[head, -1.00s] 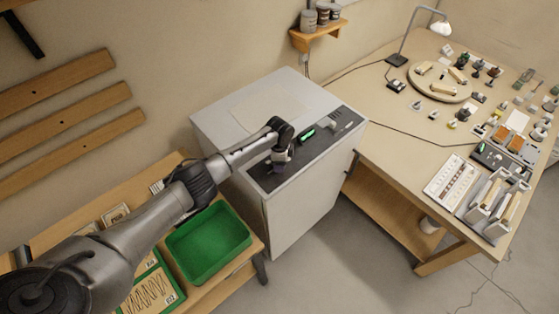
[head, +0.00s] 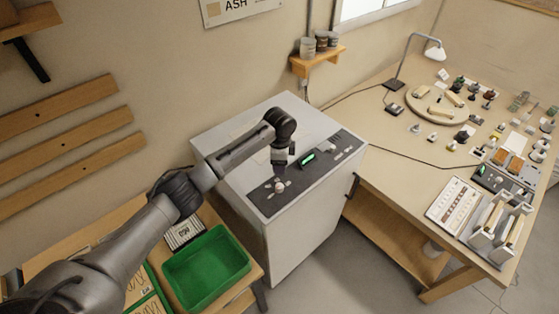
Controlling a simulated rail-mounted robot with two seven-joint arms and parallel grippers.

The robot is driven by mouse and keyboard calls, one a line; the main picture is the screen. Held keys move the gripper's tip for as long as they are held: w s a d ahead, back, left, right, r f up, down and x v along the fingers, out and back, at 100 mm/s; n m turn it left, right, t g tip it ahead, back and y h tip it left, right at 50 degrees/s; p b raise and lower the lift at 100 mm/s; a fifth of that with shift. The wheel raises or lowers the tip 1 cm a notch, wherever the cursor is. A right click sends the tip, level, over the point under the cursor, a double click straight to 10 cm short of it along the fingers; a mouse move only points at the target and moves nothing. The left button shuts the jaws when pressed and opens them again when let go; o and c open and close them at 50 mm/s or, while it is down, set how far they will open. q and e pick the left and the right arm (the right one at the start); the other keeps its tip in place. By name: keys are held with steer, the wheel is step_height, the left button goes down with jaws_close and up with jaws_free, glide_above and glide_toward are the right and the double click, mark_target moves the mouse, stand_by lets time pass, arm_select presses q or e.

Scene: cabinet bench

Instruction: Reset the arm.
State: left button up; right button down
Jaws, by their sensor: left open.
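My left arm comes in from the left and reaches over the white cabinet (head: 300,225). My left gripper (head: 279,172) points down just above the cabinet's dark control panel (head: 318,170). Its jaws are open and small in the picture, and I see nothing held between them. A pale round knob (head: 279,187) with small marks around it sits on the panel just below the gripper. A green lit display (head: 308,159) is to the right of the gripper. My right gripper is not in view.
A green bin (head: 206,272) stands on the low wooden bench at the lower left. To the right, a large table (head: 400,150) holds a lamp (head: 437,52), a round board (head: 437,104) and many small parts. A small shelf with cups (head: 318,62) hangs on the wall above.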

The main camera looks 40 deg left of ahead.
arm_select(q)
steer(key=shift+r, duration=0.35)
stand_by(0.5)
